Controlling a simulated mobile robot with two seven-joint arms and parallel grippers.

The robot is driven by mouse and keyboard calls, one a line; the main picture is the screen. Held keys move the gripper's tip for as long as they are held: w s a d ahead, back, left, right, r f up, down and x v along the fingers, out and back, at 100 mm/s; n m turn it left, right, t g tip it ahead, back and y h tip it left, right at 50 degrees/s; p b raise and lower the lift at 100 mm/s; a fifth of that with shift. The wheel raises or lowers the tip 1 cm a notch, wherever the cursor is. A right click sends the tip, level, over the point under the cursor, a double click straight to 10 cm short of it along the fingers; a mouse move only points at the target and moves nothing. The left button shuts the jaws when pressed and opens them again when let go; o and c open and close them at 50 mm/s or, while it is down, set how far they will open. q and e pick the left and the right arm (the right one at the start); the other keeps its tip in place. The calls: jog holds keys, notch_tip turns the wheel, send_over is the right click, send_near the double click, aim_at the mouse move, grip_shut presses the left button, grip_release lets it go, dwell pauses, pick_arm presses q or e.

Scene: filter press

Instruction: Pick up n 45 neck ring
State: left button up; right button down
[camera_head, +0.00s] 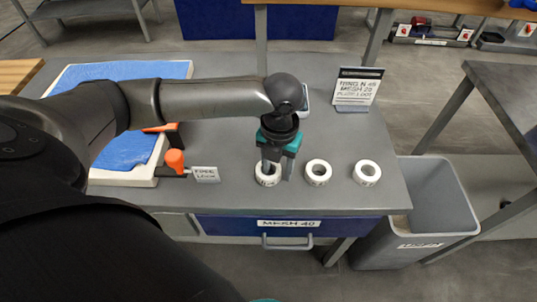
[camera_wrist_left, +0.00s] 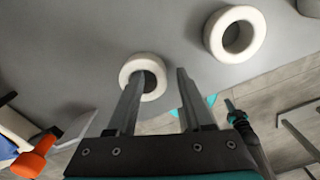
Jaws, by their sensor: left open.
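Three white neck rings stand in a row near the front edge of the grey table: a left one (camera_head: 267,180), a middle one (camera_head: 318,173) and a right one (camera_head: 367,173). Their small labels are too small to read, so I cannot tell which is n 45. My left gripper (camera_head: 277,168) is open and points down at the left ring. In the left wrist view its fingers (camera_wrist_left: 159,73) are apart, and one finger overlaps the near ring (camera_wrist_left: 153,66); I cannot tell whether they touch. Another ring (camera_wrist_left: 219,50) lies farther right. A teal-and-dark part (camera_wrist_left: 239,116) may be my right gripper.
A sign (camera_head: 357,87) stands at the back right of the table. A blue mat (camera_head: 122,152), an orange-handled tool (camera_head: 175,160) and a small label card (camera_head: 205,174) are at left. A grey bin (camera_head: 440,200) stands right; a blue drawer (camera_head: 230,226) is below.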

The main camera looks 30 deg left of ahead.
pick_arm(q)
jog(key=shift+f, duration=0.1)
jog(key=shift+c, duration=0.2)
grip_shut()
dwell(0.4)
